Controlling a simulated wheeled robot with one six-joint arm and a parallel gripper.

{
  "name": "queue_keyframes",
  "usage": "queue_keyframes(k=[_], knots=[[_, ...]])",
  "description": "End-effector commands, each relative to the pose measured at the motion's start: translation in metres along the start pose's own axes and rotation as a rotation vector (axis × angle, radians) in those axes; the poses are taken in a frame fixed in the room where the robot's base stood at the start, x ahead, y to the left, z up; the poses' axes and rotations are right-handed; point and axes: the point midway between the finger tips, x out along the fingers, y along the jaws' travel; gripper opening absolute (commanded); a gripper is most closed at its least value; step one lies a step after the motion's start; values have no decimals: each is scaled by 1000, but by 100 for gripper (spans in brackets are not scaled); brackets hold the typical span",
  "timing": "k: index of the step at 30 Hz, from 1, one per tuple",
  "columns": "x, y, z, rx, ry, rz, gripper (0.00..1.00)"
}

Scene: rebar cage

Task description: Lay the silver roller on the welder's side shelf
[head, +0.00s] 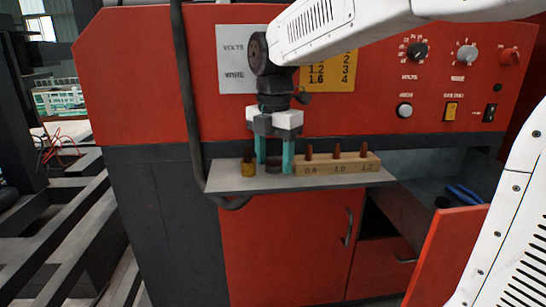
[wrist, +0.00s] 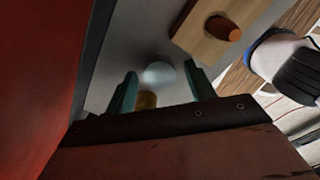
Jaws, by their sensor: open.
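The silver roller (wrist: 158,73) shows as a pale round shape between my fingers in the wrist view. In the head view a small grey piece of it (head: 273,166) shows between the fingertips, low at the shelf surface. The welder's side shelf (head: 225,181) is a grey plate on the front of the red welder (head: 140,70). My gripper (head: 274,168) points down over the shelf, its teal fingers apart on either side of the roller. It also shows in the wrist view (wrist: 158,90). Whether the fingers touch the roller is hard to tell.
A brass-coloured cylinder (head: 249,168) stands just left of my fingers. A wooden block (head: 337,166) with copper tips, marked 0.8, 1.0 and 1.2, sits close on the right. An open drawer (head: 450,225) holds blue-handled pliers (head: 464,193). A dark cable (head: 186,90) hangs at left.

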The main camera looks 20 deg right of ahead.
Motion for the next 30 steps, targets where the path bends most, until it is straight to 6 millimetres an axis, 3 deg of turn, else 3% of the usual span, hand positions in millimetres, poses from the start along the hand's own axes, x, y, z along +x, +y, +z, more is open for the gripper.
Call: queue_keyframes(k=[5, 18, 24, 30], knots=[[-20, 0, 0, 0, -2, 4, 55], [-107, 0, 0, 0, -1, 3, 55], [-121, 0, 0, 0, 0, 1, 55], [-119, -8, -2, 62, -2, 4, 55]])
